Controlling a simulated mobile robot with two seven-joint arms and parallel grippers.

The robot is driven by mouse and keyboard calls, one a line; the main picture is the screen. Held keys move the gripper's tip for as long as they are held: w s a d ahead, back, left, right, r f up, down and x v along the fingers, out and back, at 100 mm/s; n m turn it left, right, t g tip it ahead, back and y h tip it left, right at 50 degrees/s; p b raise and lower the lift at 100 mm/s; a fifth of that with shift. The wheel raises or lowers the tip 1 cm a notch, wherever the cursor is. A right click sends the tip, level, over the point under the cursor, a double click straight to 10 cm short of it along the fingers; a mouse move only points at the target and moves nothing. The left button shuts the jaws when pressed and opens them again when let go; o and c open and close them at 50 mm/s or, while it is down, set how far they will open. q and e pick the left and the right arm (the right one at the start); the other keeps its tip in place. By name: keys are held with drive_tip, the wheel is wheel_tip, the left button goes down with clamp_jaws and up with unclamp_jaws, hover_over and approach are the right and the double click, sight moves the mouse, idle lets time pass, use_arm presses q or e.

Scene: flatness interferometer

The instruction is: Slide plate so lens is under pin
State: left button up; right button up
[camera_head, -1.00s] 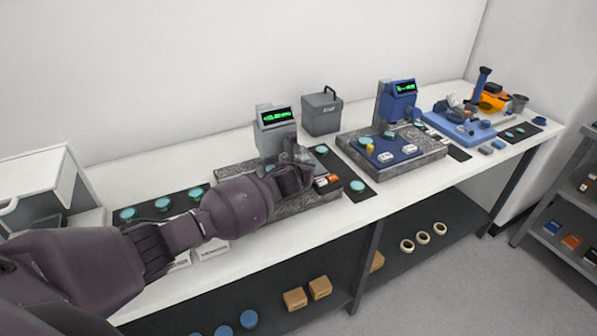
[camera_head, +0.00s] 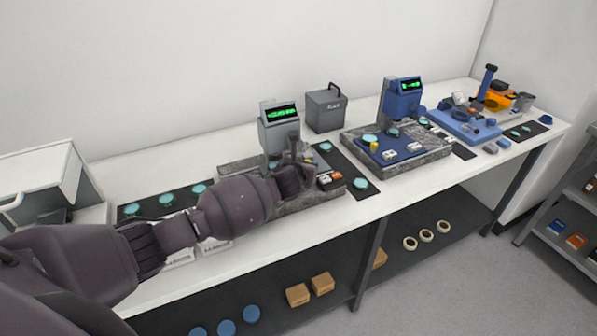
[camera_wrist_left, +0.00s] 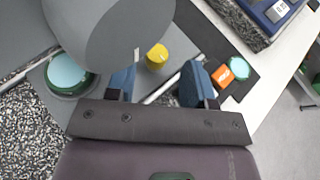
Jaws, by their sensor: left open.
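In the left wrist view a grey plate (camera_wrist_left: 183,62) carries a pale teal lens (camera_wrist_left: 68,72) in a dark green ring at its left end and a yellow knob (camera_wrist_left: 157,57) farther right. My left gripper (camera_wrist_left: 158,84) is open, its two blue fingers apart, with the knob just beyond the gap between them. I cannot tell whether a finger touches the plate. A large round grey part (camera_wrist_left: 110,30) covers some of the plate beside the lens. I cannot make out the pin. In the head view my left gripper (camera_head: 297,158) is in front of the grey gauge (camera_head: 279,124) and hides most of the plate.
The gauge stands on a speckled stone base (camera_head: 312,198). A blue gauge (camera_head: 403,95) on another stone base and a grey box (camera_head: 325,110) stand farther right.

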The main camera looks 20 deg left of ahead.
use_arm(q)
drive_tip(key=v, duration=0.8)
drive_tip(key=shift+s+d+p, duration=0.1)
drive_tip(key=shift+s+p, duration=0.1)
drive_tip(key=shift+p, duration=0.1)
drive_tip(key=s+f+n, duration=0.1)
drive_tip(key=s+n, duration=0.2)
drive_tip(key=s+d+f+n+g, duration=0.1)
drive_tip(key=s+f+n, duration=0.1)
drive_tip(key=s+n, duration=0.1)
drive_tip(key=s+d+f+n+g, duration=0.1)
drive_tip(key=s+n, duration=0.2)
drive_tip(key=shift+s+d+f, duration=0.15)
drive_tip(key=shift+s+f, duration=0.05)
drive_tip(key=shift+s, duration=0.15)
drive_tip(key=s+a+n+g, duration=0.3)
drive_tip(key=s+n+g, duration=0.5)
drive_tip(key=s+n, duration=2)
drive_tip(key=w+f+m+t, duration=0.1)
drive_tip(key=w+f+t, duration=0.1)
drive_tip(key=f+t, duration=0.2)
drive_tip(key=w+f+m+t, duration=0.1)
drive_tip(key=w+f+t, duration=0.2)
drive_tip(key=f, duration=0.4)
drive_tip(key=shift+w+a+f+m+t+h+b, duration=0.2)
drive_tip(key=shift+w+f+m+t+h+b, duration=0.1)
drive_tip(key=shift+f+m+t+h+b, duration=0.25)
